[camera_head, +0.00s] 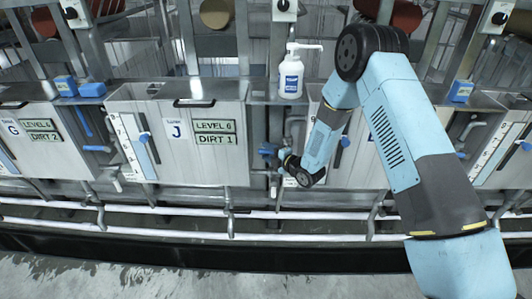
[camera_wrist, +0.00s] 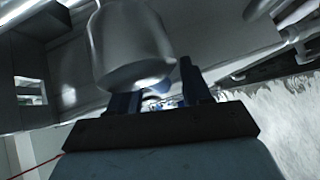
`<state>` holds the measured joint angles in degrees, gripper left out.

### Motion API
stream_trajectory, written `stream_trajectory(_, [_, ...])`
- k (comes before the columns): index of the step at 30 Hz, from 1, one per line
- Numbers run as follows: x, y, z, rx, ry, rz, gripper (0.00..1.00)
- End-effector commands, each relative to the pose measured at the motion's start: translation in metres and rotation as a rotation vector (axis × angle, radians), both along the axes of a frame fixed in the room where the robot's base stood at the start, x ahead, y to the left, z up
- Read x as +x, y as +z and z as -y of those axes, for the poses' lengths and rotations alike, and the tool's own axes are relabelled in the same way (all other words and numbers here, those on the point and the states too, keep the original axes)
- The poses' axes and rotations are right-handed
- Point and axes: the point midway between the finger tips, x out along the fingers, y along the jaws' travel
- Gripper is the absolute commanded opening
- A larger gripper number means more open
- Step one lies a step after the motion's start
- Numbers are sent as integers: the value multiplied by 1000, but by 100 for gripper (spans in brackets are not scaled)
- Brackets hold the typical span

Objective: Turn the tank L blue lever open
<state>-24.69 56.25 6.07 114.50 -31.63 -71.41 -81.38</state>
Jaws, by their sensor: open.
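The tank whose label is mostly hidden behind my arm is right of tank J (camera_head: 176,131); I cannot read an L on it. My gripper (camera_head: 267,154) is low in the gap between these tanks, its blue fingers pointing left. The blue valve lever there cannot be told apart from the fingers. In the wrist view my gripper (camera_wrist: 158,95) is open, with two blue fingers apart. A grey rounded pipe-like part (camera_wrist: 132,50) covers much of the space in front of them. A small blue patch shows between the fingers, too unclear to name.
A white pump bottle (camera_head: 291,75) stands on the ledge above my gripper. Blue blocks (camera_head: 66,86) sit on the ledge at left and another (camera_head: 461,91) at right. White pipes (camera_head: 160,210) run along the tank fronts near the floor. The floor in front is clear.

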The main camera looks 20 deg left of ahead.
Motion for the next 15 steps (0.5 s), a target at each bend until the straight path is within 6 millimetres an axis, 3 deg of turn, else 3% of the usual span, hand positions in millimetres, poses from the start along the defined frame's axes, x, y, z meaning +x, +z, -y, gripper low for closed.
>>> stream_trajectory(2, [0, 0, 0, 0, 0, 0, 48])
stream_trajectory(15, [0, 0, 0, 0, 0, 0, 6])
